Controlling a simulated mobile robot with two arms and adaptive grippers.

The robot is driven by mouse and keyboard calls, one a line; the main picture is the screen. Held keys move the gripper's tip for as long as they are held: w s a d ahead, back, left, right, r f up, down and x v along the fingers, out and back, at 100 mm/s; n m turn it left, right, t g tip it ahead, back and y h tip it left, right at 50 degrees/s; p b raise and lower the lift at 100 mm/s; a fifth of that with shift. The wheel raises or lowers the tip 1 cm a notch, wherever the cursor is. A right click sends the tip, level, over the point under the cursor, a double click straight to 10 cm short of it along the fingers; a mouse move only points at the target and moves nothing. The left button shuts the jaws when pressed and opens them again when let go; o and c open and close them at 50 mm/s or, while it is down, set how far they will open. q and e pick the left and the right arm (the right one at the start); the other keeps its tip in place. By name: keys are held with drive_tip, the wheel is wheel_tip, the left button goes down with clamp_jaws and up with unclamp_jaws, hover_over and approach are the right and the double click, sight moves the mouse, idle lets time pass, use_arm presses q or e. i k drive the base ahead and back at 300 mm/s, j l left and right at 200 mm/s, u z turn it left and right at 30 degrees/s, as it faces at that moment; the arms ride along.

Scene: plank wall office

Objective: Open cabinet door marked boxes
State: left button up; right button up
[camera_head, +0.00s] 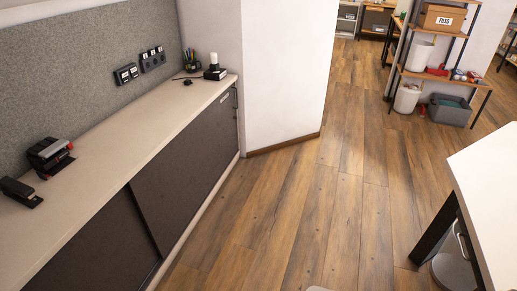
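A low dark grey cabinet (187,165) runs along the left wall under a pale countertop (110,150). It has flat door panels, with a dark vertical seam between the near panel (95,250) and the far one. A small whitish label (224,97) sits near the top of the far end; its text is too small to read. A dark handle (235,98) shows beside it at the far end. The doors look closed. Neither of my grippers is in view.
A stapler (20,191), a tape dispenser (50,155) and a pen holder (192,62) stand on the countertop. A white wall block (285,75) adjoins the cabinet's far end. Wooden floor (300,210) is clear before the cabinet. A white desk (490,180) stands right; shelves (440,40) stand behind.

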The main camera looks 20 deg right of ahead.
sight(167, 192)
drive_tip(key=z, duration=0.25)
drive_tip(key=i+l, duration=0.2)
drive_tip(key=i, duration=0.2)
drive_tip(key=i+l+u, duration=0.1)
drive_tip(key=i, duration=0.3)
